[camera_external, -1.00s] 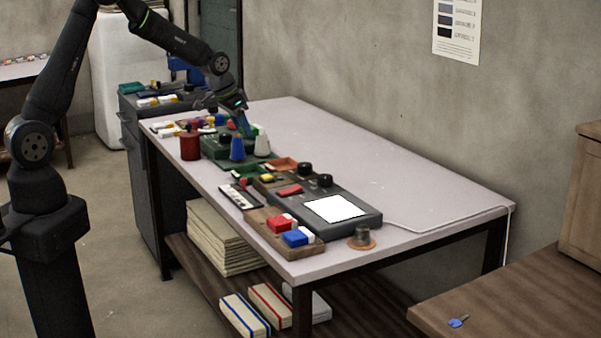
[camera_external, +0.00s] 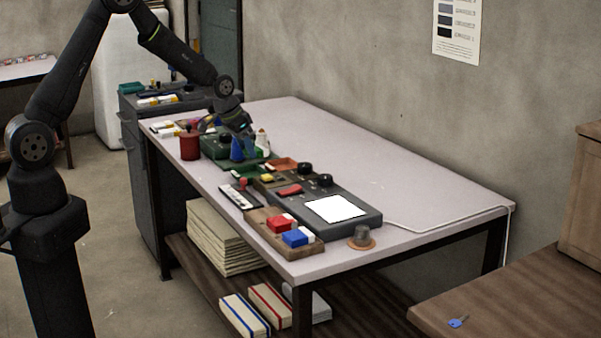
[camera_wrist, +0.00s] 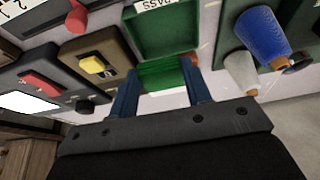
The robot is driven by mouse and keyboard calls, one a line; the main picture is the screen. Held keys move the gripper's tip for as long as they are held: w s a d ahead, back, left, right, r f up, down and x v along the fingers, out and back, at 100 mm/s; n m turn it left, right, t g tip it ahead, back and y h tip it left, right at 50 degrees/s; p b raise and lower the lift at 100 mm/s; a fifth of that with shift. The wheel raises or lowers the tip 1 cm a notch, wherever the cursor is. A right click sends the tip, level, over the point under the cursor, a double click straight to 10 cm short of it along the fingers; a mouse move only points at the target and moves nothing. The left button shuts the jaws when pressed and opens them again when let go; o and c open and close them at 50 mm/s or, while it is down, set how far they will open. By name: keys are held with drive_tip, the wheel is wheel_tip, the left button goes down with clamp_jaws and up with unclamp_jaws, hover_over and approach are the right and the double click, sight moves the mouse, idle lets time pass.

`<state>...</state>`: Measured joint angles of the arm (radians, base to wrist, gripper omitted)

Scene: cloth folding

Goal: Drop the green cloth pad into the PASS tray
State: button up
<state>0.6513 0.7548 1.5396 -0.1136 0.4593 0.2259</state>
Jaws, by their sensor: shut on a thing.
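The green cloth pad (camera_wrist: 165,76) is between the two blue fingers of my gripper (camera_wrist: 163,70) in the wrist view. My gripper is shut on it. The PASS tray (camera_wrist: 160,30), a green square tray with a white PASS label, is directly beyond the pad; the pad's far edge overlaps its near rim in the picture. I cannot tell the height between them. In the external view my gripper (camera_external: 241,150) is low over the far half of the table, among thread cones. The pad cannot be made out there.
A blue thread cone (camera_wrist: 262,35) and a white cone (camera_wrist: 240,70) stand right of the tray. A box with a yellow button (camera_wrist: 92,64) and a dark device with a red switch (camera_wrist: 42,84) are at left. The table's wall side (camera_external: 400,180) is clear.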

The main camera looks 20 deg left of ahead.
drive_tip(key=o, duration=1.1)
drive_tip(key=v, duration=1.7)
drive_tip(key=shift+s+r, duration=0.1)
drive_tip(key=shift+r, duration=0.1)
drive_tip(key=shift+f, duration=0.1)
drive_tip(key=x, duration=1.7)
drive_tip(key=shift+f, duration=0.1)
